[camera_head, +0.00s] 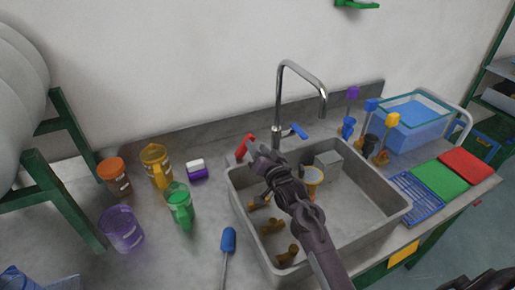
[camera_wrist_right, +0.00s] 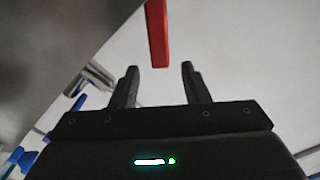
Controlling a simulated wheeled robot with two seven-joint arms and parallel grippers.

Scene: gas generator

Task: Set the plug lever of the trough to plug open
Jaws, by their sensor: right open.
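The trough (camera_head: 385,222) is a grey sink basin set in the counter. A red lever (camera_head: 244,148) stands at its back left corner, tilted; I take it to be the plug lever. My right gripper (camera_head: 261,154) is over the back left of the trough, close to the right of the lever. In the right wrist view the gripper (camera_wrist_right: 160,74) is open and empty. The red lever (camera_wrist_right: 157,35) shows just beyond the gap between the fingertips and appears apart from them. The plug is not clearly visible. My left gripper is not in view.
A tall faucet (camera_head: 278,100) with a blue handle (camera_head: 299,131) stands behind the trough. Several brown fittings and a yellow-white cup (camera_head: 312,182) lie inside. Colored jugs, including a green one (camera_head: 180,207), stand left. A glass tank (camera_head: 408,122) stands right.

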